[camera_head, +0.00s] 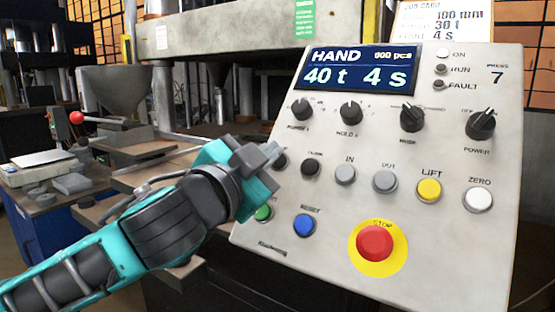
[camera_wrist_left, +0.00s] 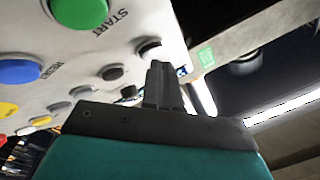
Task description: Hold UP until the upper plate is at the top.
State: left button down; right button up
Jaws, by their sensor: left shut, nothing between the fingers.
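The sloped grey control panel (camera_head: 340,215) fills the right of the head view. My left gripper (camera_head: 271,153) is at its upper left edge, fingers shut and empty. It partly hides the leftmost dark button (camera_head: 281,163), whose label I cannot read. In the left wrist view, my closed fingertips (camera_wrist_left: 160,68) are right by a dark button (camera_wrist_left: 148,48); I cannot tell whether they touch it. A second dark button (camera_head: 311,167) is to the right. Behind stands the press, with a thick grey beam (camera_head: 225,35); I cannot tell for sure which part is the upper plate.
The display (camera_head: 358,70) reads HAND, 40 t, 4 s. Nearby are the green START button (camera_wrist_left: 78,10), blue RESET button (camera_head: 304,225), yellow LIFT button (camera_head: 429,190) and red STOP button (camera_head: 375,243).

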pick_arm(q)
jog(key=shift+w+d+f, duration=0.15)
jog(key=shift+w+f, duration=0.15)
jog(key=shift+f, duration=0.05)
dwell(1.7)
jog(key=shift+s+r, duration=0.1)
jog(key=shift+r, duration=0.05)
dwell(1.6)
jog(key=shift+s+a+r+p, duration=0.35)
jog(key=shift+s+r+p, duration=0.1)
jog(key=shift+p, duration=0.1)
jog(key=shift+s+a+r+p, duration=0.25)
jog(key=shift+r+p, duration=0.2)
jog(key=shift+p, duration=0.05)
jog(key=s+a+r+p, duration=0.1)
jog(key=s+r+p, duration=0.1)
jog(key=shift+s+a+r, duration=0.2)
jog(key=shift+s+a, duration=0.1)
jog(key=shift+a, duration=0.1)
